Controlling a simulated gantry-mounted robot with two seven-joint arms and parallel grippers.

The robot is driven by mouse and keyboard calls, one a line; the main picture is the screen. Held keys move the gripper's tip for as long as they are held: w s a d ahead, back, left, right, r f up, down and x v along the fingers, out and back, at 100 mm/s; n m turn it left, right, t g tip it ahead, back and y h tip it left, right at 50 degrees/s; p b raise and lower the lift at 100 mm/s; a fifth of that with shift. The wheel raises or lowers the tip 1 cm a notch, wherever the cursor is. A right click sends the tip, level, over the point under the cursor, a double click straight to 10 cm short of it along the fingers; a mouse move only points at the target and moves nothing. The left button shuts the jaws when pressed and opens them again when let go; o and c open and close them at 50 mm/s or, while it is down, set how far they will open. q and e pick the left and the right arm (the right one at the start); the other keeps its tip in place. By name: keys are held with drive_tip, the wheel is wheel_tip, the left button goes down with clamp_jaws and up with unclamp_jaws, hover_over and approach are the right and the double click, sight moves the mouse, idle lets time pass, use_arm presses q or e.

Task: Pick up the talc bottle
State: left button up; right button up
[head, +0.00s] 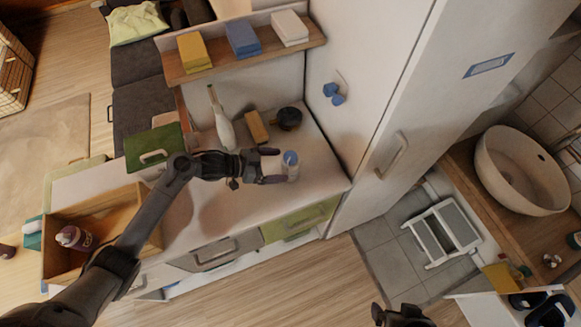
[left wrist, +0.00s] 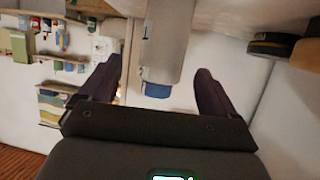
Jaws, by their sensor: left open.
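The talc bottle, pale with a blue cap (head: 291,166), stands on the white counter (head: 318,178) near its right end. In the left wrist view its pale body and blue cap (left wrist: 166,45) show between the two fingers. My left gripper (head: 272,166) is open, with its fingertips on either side of the bottle's near side. In the left wrist view the open fingers (left wrist: 158,75) show a gap on both sides of the cap, and I see no clear contact. My right gripper (head: 402,316) shows only as a dark part at the bottom edge; its jaws are unclear.
Behind the bottle are a dark round pot (head: 289,118), a wooden block (head: 256,127) and a white long-necked bottle (head: 222,124). A shelf (head: 237,62) hangs above. A tall white cabinet (head: 372,100) stands to the right. An open wooden drawer (head: 110,212) holds a purple bottle (head: 76,238).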

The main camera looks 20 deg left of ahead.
use_arm(q)
drive_tip(key=shift+r+x, duration=0.2)
drive_tip(key=shift+x, duration=2.45)
drive_tip(key=shift+w, duration=0.15)
drive_tip(key=c, duration=1.1)
drive_tip(key=shift+r, duration=0.1)
drive_tip(key=shift+c, duration=0.3)
drive_tip(key=shift+r, duration=0.1)
